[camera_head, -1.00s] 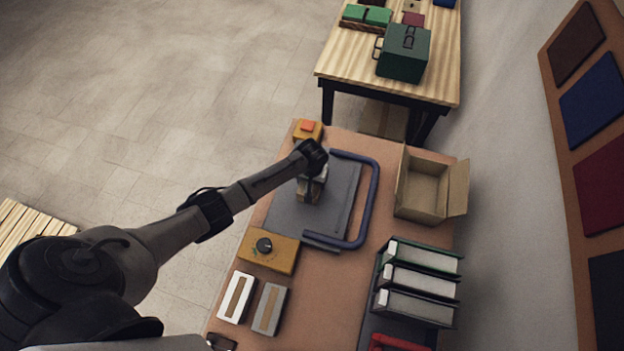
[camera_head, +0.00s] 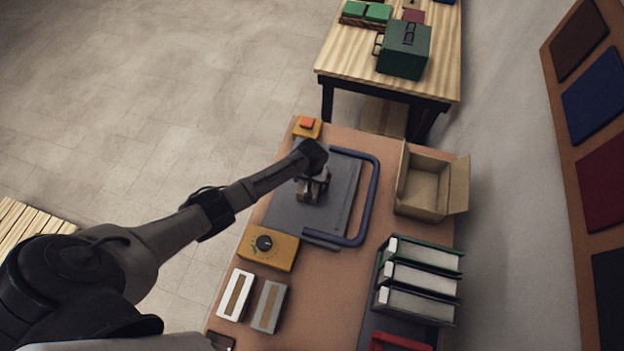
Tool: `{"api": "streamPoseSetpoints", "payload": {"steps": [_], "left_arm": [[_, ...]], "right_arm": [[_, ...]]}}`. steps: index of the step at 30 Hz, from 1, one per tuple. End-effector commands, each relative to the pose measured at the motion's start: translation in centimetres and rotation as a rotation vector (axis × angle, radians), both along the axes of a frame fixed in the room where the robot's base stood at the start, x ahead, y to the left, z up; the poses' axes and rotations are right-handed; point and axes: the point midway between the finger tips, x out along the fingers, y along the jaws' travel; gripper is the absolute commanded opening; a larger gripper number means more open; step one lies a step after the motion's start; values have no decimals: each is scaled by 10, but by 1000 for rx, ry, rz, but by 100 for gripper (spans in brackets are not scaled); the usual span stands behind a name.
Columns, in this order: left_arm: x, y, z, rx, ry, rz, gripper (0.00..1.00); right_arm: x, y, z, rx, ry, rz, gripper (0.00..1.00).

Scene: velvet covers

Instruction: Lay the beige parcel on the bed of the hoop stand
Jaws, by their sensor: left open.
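The hoop stand has a flat grey bed (camera_head: 285,217) and a blue hoop (camera_head: 373,200) along its right side. It lies on the brown table in the middle of the view. My left gripper (camera_head: 311,191) points down over the middle of the bed, inside the hoop, with its jaws open. A small beige-brown patch shows at the fingertips. I cannot tell whether it is the beige parcel or part of the gripper, nor whether it touches the bed. The wrist hides much of that spot. My right gripper is not in view.
An orange box with a black knob (camera_head: 268,250) and white and grey boxes (camera_head: 236,295) stand near the front left. An open cardboard box (camera_head: 423,190) and several binders (camera_head: 418,280) line the right side. A green case (camera_head: 404,52) sits on the far table.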

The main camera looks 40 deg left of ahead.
Motion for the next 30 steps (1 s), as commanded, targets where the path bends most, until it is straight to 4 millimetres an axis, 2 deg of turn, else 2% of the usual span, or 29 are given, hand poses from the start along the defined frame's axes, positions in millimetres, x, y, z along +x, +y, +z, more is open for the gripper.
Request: {"api": "streamPoseSetpoints", "payload": {"steps": [5,10,24,30], "left_arm": [[-1,0,-1,0,2,0,100],[0,0,13,0,-1,0,100],[0,0,100,0,-2,-1,100],[0,0,125,0,-2,0,100]], "right_arm": [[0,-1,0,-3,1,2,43],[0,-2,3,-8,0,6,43],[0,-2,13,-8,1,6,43],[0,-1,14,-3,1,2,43]]}}
